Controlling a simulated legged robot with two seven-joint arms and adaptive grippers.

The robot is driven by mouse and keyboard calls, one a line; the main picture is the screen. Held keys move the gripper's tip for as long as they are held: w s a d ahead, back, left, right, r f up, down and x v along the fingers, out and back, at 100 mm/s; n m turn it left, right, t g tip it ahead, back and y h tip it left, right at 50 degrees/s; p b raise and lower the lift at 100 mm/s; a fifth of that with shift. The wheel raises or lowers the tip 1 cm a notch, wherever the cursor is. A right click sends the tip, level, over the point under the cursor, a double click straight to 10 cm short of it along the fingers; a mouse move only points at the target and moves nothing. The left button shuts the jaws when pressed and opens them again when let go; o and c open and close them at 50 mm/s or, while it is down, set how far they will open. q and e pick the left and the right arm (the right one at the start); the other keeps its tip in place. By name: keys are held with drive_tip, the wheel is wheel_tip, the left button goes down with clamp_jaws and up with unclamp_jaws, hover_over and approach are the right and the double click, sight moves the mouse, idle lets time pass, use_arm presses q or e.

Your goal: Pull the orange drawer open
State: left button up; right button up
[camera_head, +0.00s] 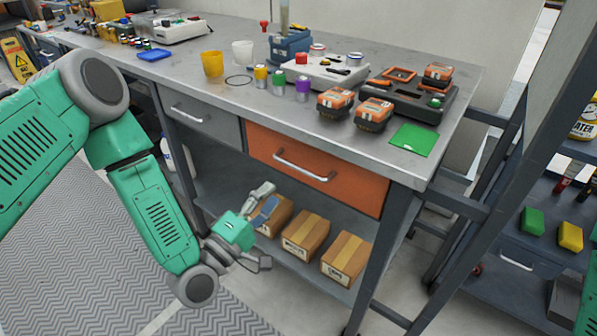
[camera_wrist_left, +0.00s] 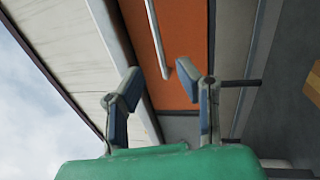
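The orange drawer (camera_head: 350,186) sits closed in the front of the workbench, right of a grey drawer. Its silver bar handle (camera_head: 304,168) runs across its front. My left gripper (camera_head: 266,228) is open and empty, below and in front of the drawer, apart from the handle. In the left wrist view, the two fingers of the gripper (camera_wrist_left: 160,82) stand spread, with the orange drawer front (camera_wrist_left: 185,30) and the handle (camera_wrist_left: 157,38) beyond them. The handle's near end lies between the fingertips in that picture, with nothing gripped. My right gripper is not in view.
Cardboard boxes (camera_head: 346,258) stand on the shelf below, close behind my left gripper. The grey drawer (camera_head: 203,117) is closed. The workbench top (camera_head: 215,88) holds cups, battery packs and a green pad (camera_head: 413,139). A blue-grey cart stands at right. The floor in front is clear.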

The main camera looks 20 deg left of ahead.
sight(300, 170)
use_arm(q)
drive_tip(key=x, duration=0.4)
drive_tip(key=d+b+x, duration=0.1)
drive_tip(key=x, duration=0.4)
drive_tip(key=shift+s+d, duration=0.1)
drive_tip(key=shift+d, duration=0.05)
drive_tip(key=shift+w+a, duration=0.25)
drive_tip(key=shift+a, duration=0.2)
drive_tip(key=shift+d, duration=0.3)
clamp_jaws()
drive_tip(key=shift+d, duration=0.1)
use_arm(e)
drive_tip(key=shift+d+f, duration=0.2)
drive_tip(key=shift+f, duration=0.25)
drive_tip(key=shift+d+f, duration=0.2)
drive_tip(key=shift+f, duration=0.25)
